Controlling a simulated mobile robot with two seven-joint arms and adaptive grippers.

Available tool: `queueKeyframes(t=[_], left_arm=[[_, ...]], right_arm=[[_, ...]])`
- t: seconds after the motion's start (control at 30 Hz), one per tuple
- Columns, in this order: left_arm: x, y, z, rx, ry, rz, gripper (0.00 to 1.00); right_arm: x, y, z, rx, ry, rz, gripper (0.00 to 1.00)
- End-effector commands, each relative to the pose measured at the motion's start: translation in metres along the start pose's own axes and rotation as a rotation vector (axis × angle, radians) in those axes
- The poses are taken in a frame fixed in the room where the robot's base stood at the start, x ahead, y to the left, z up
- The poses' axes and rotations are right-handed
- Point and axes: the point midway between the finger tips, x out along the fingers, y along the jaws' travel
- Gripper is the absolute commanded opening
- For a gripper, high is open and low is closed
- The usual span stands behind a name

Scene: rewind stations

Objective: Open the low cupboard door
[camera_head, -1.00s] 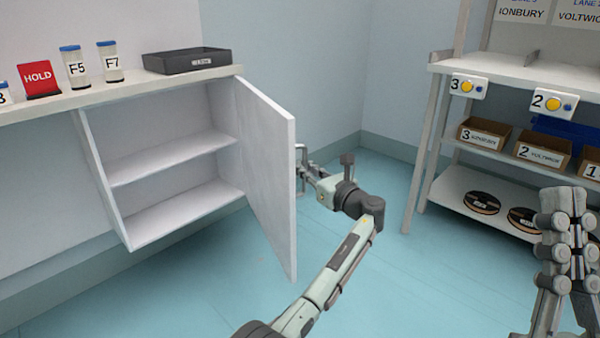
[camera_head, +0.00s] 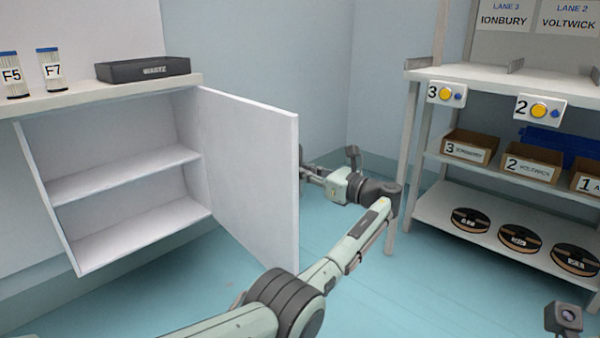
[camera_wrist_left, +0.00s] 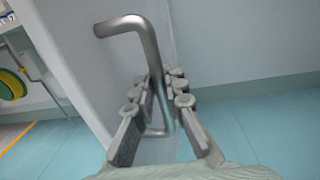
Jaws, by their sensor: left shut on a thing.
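The low cupboard (camera_head: 75,218) is at the left in the head view, its inside empty with one middle shelf. Its white door (camera_head: 250,170) stands well open, swung out from the cupboard's right side. My left arm reaches around the door's free edge to its outer face. My left gripper (camera_head: 308,173) is partly hidden behind that edge. In the left wrist view, the left gripper (camera_wrist_left: 157,88) is shut on the bent metal door handle (camera_wrist_left: 148,42), with a finger on each side of the bar. The fingers of my right gripper are out of view.
A dark tray (camera_head: 143,69) and labelled tubes (camera_head: 52,70) stand on the counter above. A shelf rack (camera_head: 440,205) with boxes, buttons and spools stands at the right. Blue floor (camera_head: 355,270) lies between the rack and the door.

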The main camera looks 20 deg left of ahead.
Motion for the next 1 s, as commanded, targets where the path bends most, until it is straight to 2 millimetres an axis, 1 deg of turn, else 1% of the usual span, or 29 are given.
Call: queueKeyframes(t=[0.03, 0.3, 0.33, 0.5, 0.83, 0.93, 1.0], left_arm=[[-0.005, -0.001, -0.004, 0.003, 0.008, -0.005, 0.00], [-0.005, -0.001, -0.004, 0.003, 0.009, -0.006, 0.00], [-0.005, -0.001, -0.004, 0.003, 0.009, -0.006, 0.11], [-0.003, -0.001, -0.002, 0.001, 0.007, -0.005, 0.32], [-0.003, -0.001, -0.001, 0.000, 0.004, -0.002, 0.32], [-0.012, -0.001, -0.001, 0.000, 0.004, -0.004, 0.32], [-0.023, -0.001, -0.001, 0.000, 0.004, -0.005, 0.32]], right_arm=[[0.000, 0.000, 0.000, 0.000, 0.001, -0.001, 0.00], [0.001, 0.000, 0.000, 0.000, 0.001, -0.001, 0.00], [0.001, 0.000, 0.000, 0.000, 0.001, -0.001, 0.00], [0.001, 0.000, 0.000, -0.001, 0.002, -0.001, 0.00], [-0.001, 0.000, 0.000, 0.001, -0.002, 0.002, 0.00], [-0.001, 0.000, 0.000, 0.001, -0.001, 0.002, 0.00], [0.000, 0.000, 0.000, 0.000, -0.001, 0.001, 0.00]])
